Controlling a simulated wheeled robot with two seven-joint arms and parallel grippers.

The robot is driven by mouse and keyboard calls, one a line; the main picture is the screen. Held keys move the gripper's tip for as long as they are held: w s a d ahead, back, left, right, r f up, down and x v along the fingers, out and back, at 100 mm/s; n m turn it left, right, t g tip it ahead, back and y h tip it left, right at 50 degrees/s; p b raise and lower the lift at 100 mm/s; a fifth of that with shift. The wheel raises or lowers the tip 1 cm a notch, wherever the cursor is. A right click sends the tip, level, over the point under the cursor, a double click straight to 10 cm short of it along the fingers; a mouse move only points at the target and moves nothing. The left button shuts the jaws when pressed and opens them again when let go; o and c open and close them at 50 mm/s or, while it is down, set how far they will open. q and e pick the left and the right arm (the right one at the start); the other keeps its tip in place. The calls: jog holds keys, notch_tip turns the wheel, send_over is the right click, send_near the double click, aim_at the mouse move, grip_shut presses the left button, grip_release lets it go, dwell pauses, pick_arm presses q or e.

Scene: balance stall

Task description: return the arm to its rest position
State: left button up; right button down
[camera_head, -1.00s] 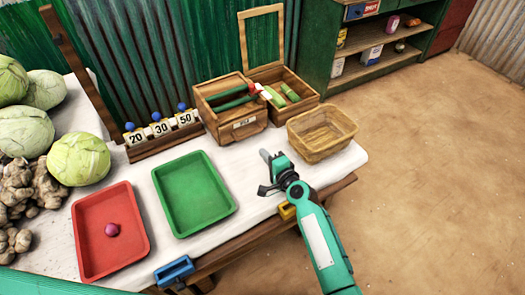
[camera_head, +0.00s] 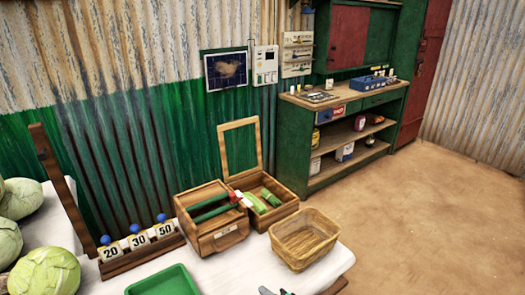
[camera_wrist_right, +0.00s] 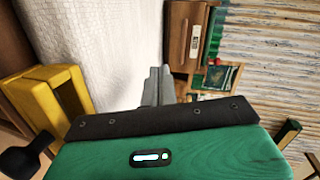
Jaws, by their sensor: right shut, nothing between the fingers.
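My right gripper (camera_head: 267,291) shows only as a small grey tip at the bottom edge of the head view, in front of the wicker basket; the rest of the arm is out of that view. In the right wrist view its two grey fingers (camera_wrist_right: 158,87) are together and empty, beyond the black edge of the green gripper body. They point along the white-covered table (camera_wrist_right: 95,40) and touch nothing that I can make out. My left gripper is in neither view.
The wicker basket (camera_head: 304,240) stands at the table's right end, beside two wooden boxes, one open-lidded (camera_head: 291,211). A green tray (camera_head: 163,284) and the number-block rack (camera_head: 142,254) are left. A yellow block (camera_wrist_right: 48,95) is near the wrist. Floor on the right is clear.

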jog(key=s+d+f+n+g+h, duration=0.1)
jog(key=s+d+n+g+h, duration=0.35)
jog(key=s+d, duration=0.8)
jog(key=s+d+n+g+h, duration=0.5)
jog(key=s+d, duration=0.5)
jog(key=s, duration=0.5)
notch_tip(320, 180, down, 29)
jog(key=s+p, duration=0.2)
jog(key=p, duration=0.2)
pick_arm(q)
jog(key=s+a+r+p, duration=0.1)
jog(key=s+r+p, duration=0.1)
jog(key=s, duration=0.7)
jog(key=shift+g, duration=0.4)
pick_arm(e)
jog(key=s+d+f+g, duration=0.1)
jog(key=s+d+f, duration=0.1)
jog(key=s+f, duration=1.3)
jog(key=s+n, duration=0.1)
jog(key=s, duration=0.2)
jog(key=shift+d, duration=0.35)
